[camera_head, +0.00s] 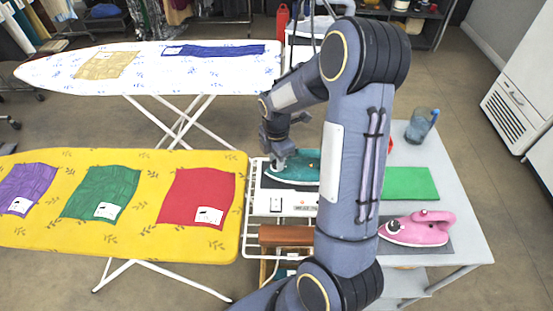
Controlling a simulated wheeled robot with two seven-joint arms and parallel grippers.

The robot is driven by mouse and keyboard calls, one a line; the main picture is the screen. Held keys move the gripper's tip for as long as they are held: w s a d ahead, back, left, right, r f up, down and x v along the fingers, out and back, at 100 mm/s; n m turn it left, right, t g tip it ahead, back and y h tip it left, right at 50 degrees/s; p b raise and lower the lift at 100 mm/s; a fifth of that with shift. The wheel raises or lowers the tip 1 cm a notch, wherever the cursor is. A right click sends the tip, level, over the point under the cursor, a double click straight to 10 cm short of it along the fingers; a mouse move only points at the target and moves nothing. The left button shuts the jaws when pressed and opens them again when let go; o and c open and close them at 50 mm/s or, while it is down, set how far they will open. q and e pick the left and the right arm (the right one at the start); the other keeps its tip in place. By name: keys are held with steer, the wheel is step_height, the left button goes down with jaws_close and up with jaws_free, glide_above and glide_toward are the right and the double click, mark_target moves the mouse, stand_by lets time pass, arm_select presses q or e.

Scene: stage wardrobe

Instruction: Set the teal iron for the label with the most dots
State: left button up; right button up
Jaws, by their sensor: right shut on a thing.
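My right arm hides the iron's rear. White labels show on the red cloth (192,187), green cloth (92,185), purple cloth (38,183), blue cloth (225,50) and tan cloth (112,62). Their dots are too small to count. My left gripper is not in view.
A pink iron (425,228) stands on the table (450,170) at right, near a green mat (408,184) and a blue jug (420,124). The yellow ironing board (130,238) is at left, the white one (50,70) behind it.

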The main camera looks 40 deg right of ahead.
steer(key=shift+m+b, duration=0.4)
steer(key=shift+m, duration=1.8)
steer(key=o, duration=1)
steer(key=shift+r, duration=0.1)
step_height(320, 180, up, 8)
steer(key=shift+f, duration=0.15)
steer(key=shift+f, duration=0.1)
